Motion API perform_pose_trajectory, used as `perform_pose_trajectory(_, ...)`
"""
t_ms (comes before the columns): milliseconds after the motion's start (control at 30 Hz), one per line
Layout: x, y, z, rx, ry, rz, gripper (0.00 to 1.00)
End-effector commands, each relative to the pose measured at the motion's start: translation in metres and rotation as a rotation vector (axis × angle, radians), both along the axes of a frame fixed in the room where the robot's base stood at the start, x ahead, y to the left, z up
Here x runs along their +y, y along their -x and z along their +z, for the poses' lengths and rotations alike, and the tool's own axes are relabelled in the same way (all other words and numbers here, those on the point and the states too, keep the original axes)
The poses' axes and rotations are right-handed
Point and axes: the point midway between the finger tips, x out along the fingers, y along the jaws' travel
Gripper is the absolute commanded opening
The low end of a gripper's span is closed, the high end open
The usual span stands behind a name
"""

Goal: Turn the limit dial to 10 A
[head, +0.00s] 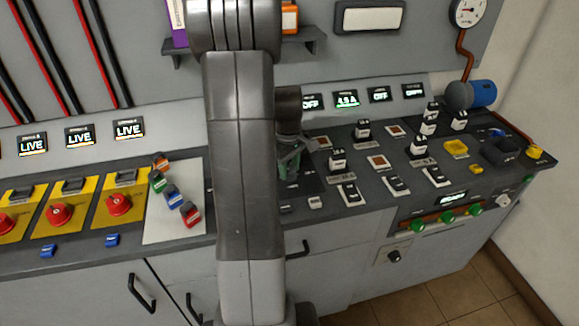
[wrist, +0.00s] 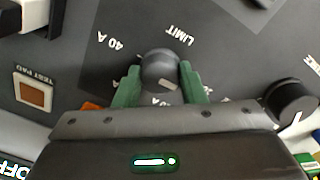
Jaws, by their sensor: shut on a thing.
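The limit dial is a round dark grey knob (wrist: 161,68) on a dark panel (wrist: 105,72), with "LIMIT" and "40 A" printed beside it in white. Other scale marks are partly hidden by my gripper. My gripper (wrist: 160,82) has its two green fingers closed on opposite sides of the knob. A small pale mark shows on the knob's gripper-side edge. In the head view my gripper (head: 290,163) is down at the console just right of my arm, and the dial is hidden there. A display (head: 346,101) behind it reads what looks like 4.5 A.
A second black knob (wrist: 291,102) with a white pointer sits close to the right finger in the wrist view. An orange test pad (wrist: 33,94) lies to the left. Several black-and-white switches (head: 337,160) stand right of my gripper. Red knobs (head: 60,213) are at the left.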

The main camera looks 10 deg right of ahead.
Motion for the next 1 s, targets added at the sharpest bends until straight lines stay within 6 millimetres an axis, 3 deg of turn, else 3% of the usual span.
perform_pose_trajectory(433, 0.000, -0.001, 0.001, -0.003, 0.001, 0.013, 0.14)
perform_pose_trajectory(467, 0.000, -0.001, 0.001, -0.003, 0.001, 0.013, 0.39)
perform_pose_trajectory(567, 0.000, -0.001, 0.001, -0.002, 0.002, 0.012, 0.58)
perform_pose_trajectory(867, 0.000, 0.000, 0.001, -0.001, 0.000, 0.011, 0.59)
perform_pose_trajectory(1000, 0.000, -0.001, 0.013, -0.004, 0.001, 0.011, 0.59)
